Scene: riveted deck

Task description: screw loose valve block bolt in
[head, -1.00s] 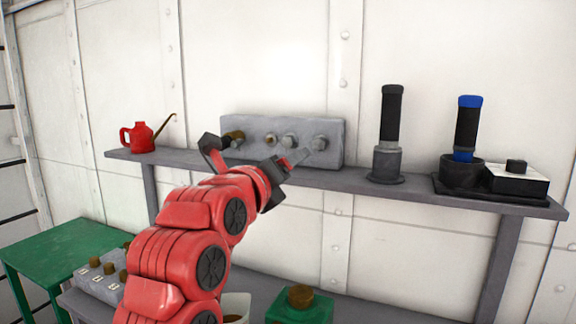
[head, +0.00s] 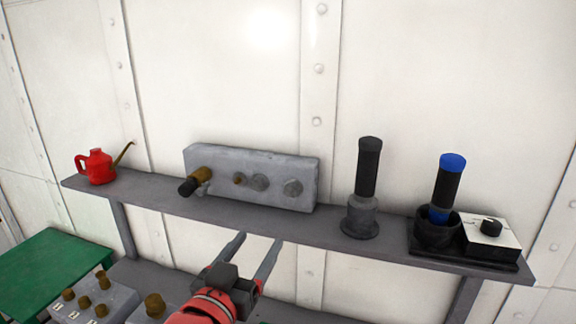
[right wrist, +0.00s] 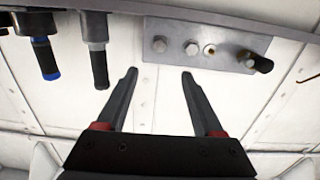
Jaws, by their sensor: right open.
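The grey valve block (head: 218,163) stands on the shelf against the wall. A long piece with a brass shank and dark end (head: 195,182) sticks out at its left, farther than the rest; I take it for the loose bolt. Right of it are a small brass spot (head: 239,179) and two grey bolt heads (head: 260,183). My right gripper (head: 256,242) is open and empty, in front of and below the block in the head view. In the right wrist view the block (right wrist: 232,42) appears inverted, beyond the open fingers (right wrist: 159,73), with the dark-ended bolt (right wrist: 258,63) at its right.
The shelf (head: 130,191) also holds a red oil can (head: 97,166) at left, a dark-handled tool (head: 368,168), and a blue-topped tool (head: 448,188) in a holder beside a knob box (head: 490,235). Below are a block with brass knobs (head: 110,300) and a green table (head: 40,255).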

